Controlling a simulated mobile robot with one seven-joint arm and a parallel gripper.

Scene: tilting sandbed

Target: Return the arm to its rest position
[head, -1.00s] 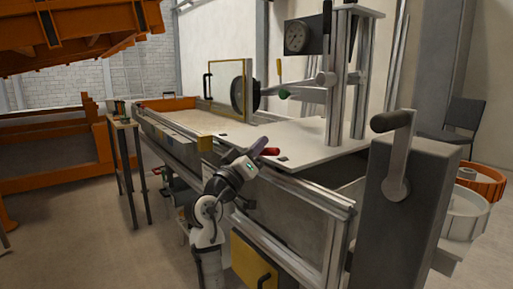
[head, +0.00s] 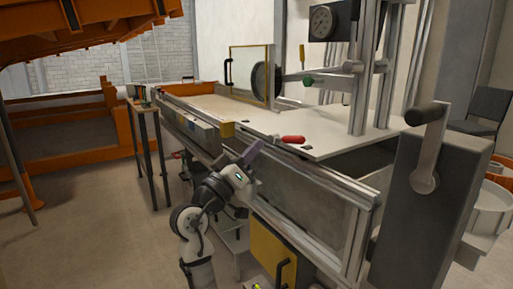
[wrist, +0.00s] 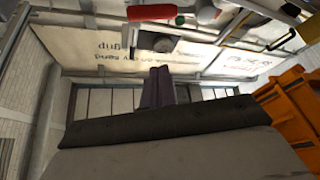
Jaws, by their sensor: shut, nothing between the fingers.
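My gripper (head: 250,152) is at the end of my arm, in front of the near long side of the sandbed (head: 211,104). Its purple-grey fingers point up and to the right and are closed together with nothing between them. In the wrist view, the closed fingers (wrist: 159,88) stand in the middle, above the dark edge of my wrist. A red handle (head: 292,139) lies on the white board (head: 330,144) beyond the gripper, apart from the fingers. The red handle also shows at the top of the wrist view (wrist: 151,12).
A grey post with a crank (head: 427,150) stands at the right. A narrow stand (head: 149,150) is left of the bed. A yellow box (head: 273,257) with a handle sits low beside my arm. An orange frame (head: 70,140) is at the left. The floor in front is clear.

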